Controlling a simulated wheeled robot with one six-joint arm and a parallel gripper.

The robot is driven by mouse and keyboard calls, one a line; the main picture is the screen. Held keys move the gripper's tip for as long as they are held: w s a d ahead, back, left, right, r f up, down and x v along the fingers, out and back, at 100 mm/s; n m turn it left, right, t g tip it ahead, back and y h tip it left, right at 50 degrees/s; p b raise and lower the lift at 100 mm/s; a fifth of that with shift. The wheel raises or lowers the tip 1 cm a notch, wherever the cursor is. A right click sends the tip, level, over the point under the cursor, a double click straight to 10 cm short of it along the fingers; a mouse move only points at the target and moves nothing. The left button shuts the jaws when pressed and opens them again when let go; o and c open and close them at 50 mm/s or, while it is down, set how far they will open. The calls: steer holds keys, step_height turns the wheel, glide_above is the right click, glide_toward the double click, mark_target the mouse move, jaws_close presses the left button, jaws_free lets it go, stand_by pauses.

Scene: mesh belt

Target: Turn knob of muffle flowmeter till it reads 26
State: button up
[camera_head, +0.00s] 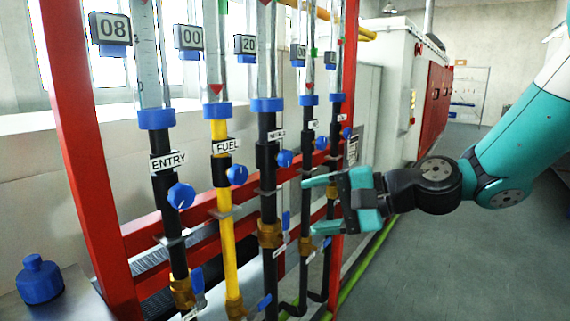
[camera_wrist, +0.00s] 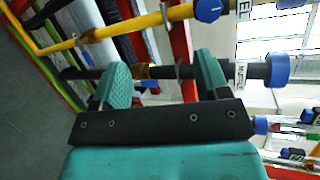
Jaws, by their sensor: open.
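The black flowmeter pipe labelled MUFFLE (camera_wrist: 241,76) crosses the wrist view behind my fingers, with a blue collar (camera_wrist: 277,69) at its right end. Its knob cannot be made out there. In the head view the labels of the two farther meters are too small to read. The fourth meter has a small blue knob (camera_head: 321,143) and a display (camera_head: 298,53), partly cut by tubes and not clearly legible. My gripper (camera_head: 318,204) is open and empty, its fingers pointing left, just below that knob. It also shows open in the wrist view (camera_wrist: 164,80).
Nearer meters stand to the left: ENTRY (camera_head: 167,160) shows 08, FUEL (camera_head: 225,145) shows 00, and the third display (camera_head: 245,45) shows 20. Red frame posts, pipes and blue valve handles crowd the rack. A blue bottle (camera_head: 40,281) stands lower left. The floor at right is free.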

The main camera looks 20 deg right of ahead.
steer(key=w+d+r+m+t+h, duration=0.1)
steer(key=w+d+m+t, duration=0.15)
steer(key=d+m, duration=0.2)
steer(key=w+d+r+m+t, duration=0.1)
steer(key=w+d+m+t, duration=0.1)
steer(key=d+m+t, duration=0.25)
steer(key=p, duration=1.5)
glide_toward(289, 159)
steer(key=shift+g, duration=0.3)
steer(key=x, duration=0.9)
steer(key=shift+w+a+r, duration=0.1)
steer(key=shift+w+r, duration=0.1)
steer(key=shift+r, duration=0.15)
steer(key=shift+w+a+f, duration=0.15)
steer(key=shift+w+a, duration=0.15)
steer(key=shift+w, duration=0.15)
steer(key=c, duration=0.9)
